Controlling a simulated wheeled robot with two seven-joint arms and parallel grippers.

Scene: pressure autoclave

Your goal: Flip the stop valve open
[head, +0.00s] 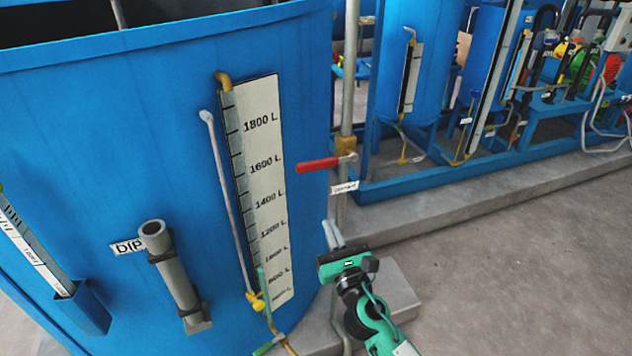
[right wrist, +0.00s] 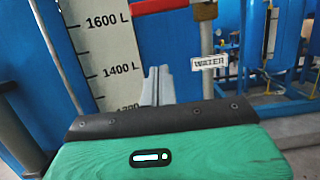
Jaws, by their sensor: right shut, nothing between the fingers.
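The stop valve's red lever handle (head: 318,164) sticks out to the left, roughly level, from a brass valve body (head: 345,146) on a vertical grey pipe. A white tag (head: 344,187) hangs just below it and reads WATER in the right wrist view (right wrist: 209,62). Part of the red handle (right wrist: 160,5) shows at the top edge there, above my fingers. My right gripper (head: 333,233) is shut and empty, below the handle and apart from it. Its fingertips (right wrist: 157,85) point up past the gauge board. My left gripper is not in view.
A large blue tank (head: 110,120) with a white litre scale (head: 262,170) and a grey tube holder (head: 173,275) stands left of the pipe. A concrete plinth (head: 395,290) lies below. More blue tanks (head: 415,60) stand behind; the floor at right is clear.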

